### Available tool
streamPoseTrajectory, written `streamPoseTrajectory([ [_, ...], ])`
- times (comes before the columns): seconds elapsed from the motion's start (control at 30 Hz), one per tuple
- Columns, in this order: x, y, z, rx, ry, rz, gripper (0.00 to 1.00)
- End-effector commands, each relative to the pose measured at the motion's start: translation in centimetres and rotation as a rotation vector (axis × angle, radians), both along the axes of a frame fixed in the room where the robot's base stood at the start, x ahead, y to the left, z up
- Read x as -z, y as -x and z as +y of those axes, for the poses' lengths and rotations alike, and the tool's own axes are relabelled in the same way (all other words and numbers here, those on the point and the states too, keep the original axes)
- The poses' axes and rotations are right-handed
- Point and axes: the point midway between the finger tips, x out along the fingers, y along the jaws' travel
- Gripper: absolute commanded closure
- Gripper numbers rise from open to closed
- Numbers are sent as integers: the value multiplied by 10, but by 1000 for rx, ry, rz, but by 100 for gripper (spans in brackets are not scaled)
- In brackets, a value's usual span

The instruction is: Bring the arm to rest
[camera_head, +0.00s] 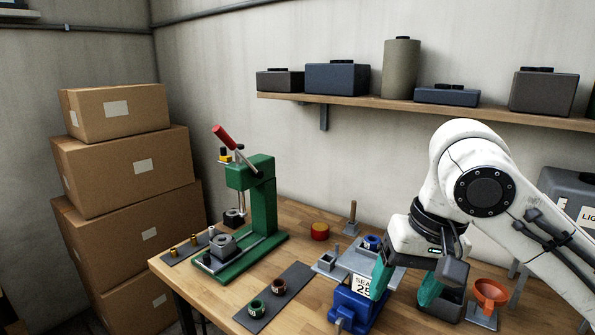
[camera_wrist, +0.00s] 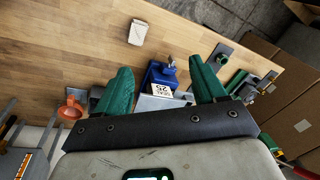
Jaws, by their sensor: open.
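My gripper (camera_head: 401,297) is open, with its two green fingers pointing down over the right part of the bench. Nothing shows between the fingers. In the wrist view the fingers (camera_wrist: 160,72) stand wide apart, with a blue fixture (camera_wrist: 160,74) beyond and between them. In the head view this blue fixture (camera_head: 350,309), with a white label, stands just left of the fingers. My white arm (camera_head: 470,160) reaches in from the right, bent at a large joint above the gripper. It hides part of the bench behind it.
A green press (camera_head: 262,205) with a red handle stands on the wooden bench (camera_head: 305,215). A dark strip (camera_head: 274,298) holds two rings. An orange funnel (camera_head: 490,292) is right of my gripper. A shelf (camera_head: 430,108) with canisters runs behind. Stacked boxes (camera_head: 124,160) stand left.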

Motion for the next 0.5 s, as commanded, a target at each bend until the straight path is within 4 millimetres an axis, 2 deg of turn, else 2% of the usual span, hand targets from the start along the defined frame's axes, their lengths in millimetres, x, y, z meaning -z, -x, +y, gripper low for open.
streamPoseTrajectory([
  [0.27,19,-6,37,-87,-178,-99,30],
  [0.5,57,-7,60,-110,-351,-218,30],
])
